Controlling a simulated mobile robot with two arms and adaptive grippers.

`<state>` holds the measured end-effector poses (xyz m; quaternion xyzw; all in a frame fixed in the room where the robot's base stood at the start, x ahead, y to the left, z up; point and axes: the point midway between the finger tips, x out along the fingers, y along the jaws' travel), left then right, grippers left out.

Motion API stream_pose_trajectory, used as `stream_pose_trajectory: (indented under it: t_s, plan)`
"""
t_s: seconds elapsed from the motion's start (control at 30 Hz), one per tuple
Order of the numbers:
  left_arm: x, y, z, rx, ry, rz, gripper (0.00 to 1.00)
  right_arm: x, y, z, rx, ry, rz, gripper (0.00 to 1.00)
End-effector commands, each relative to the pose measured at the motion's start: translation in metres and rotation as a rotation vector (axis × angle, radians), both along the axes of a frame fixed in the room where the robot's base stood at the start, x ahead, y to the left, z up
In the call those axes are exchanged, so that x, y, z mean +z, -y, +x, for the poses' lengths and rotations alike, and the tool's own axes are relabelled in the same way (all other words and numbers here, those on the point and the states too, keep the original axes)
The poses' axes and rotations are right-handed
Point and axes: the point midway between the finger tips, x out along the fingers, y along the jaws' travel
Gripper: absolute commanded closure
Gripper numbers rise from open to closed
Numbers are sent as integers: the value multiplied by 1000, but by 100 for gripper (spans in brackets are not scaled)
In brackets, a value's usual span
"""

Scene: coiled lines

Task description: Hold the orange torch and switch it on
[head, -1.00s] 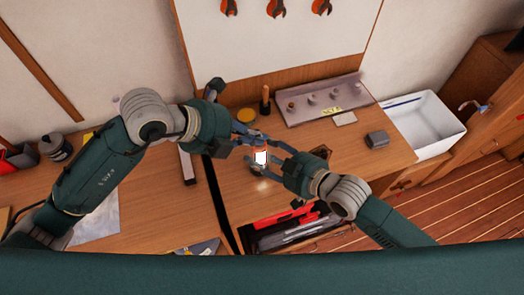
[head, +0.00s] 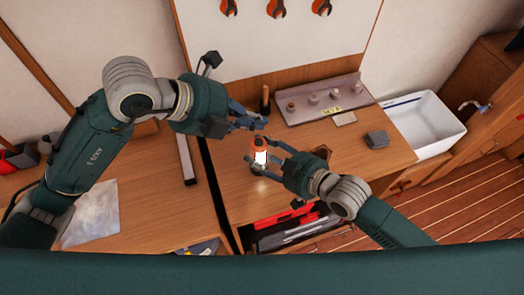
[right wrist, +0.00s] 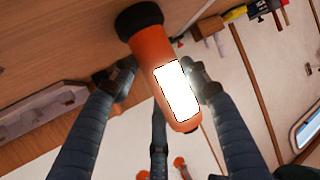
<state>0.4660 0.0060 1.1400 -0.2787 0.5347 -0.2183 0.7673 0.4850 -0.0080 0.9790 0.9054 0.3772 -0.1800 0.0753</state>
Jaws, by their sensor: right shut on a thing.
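The orange torch (head: 256,146) is held above the bench by my right gripper (head: 268,154). In the right wrist view the torch (right wrist: 150,45) has a black head and a bright white panel (right wrist: 177,90) on its side, which glows. A light patch shows on the bench by the torch in the head view. My right gripper's fingers (right wrist: 155,88) are around the torch body in the wrist view. My left gripper (head: 264,123) is just above the torch in the picture, apart from it and holding nothing that I can see. Its finger gap is too small to judge.
An open drawer (head: 262,222) with red and grey things is at the bench front. A metal rack (head: 288,109) with several knobs stands behind. A grey block (head: 377,139) and a white sink (head: 401,110) are to the right. Bench around the grey block is clear.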

Motion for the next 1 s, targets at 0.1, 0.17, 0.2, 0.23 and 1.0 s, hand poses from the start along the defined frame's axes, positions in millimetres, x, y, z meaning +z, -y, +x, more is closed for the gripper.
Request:
stream_pose_trajectory:
  t_s: [0.1, 0.17, 0.2, 0.23, 1.0]
  plan:
    - [0, 0, 0, 0, 0, 0, 100, 0, 0, 0, 0, -1, -1, 89]
    - [0, 0, 0, 0, 0, 0, 100, 0, 0, 0, 0, -1, -1, 89]
    - [0, 0, 0, 0, 0, 0, 100, 0, 0, 0, 0, 0, 0, 47]
    - [0, 0, 0, 0, 0, 0, 100, 0, 0, 0, 0, 0, 0, 41]
    - [0, 0, 0, 0, 0, 0, 100, 25, 48, -48, 1, -3, -6, 33]
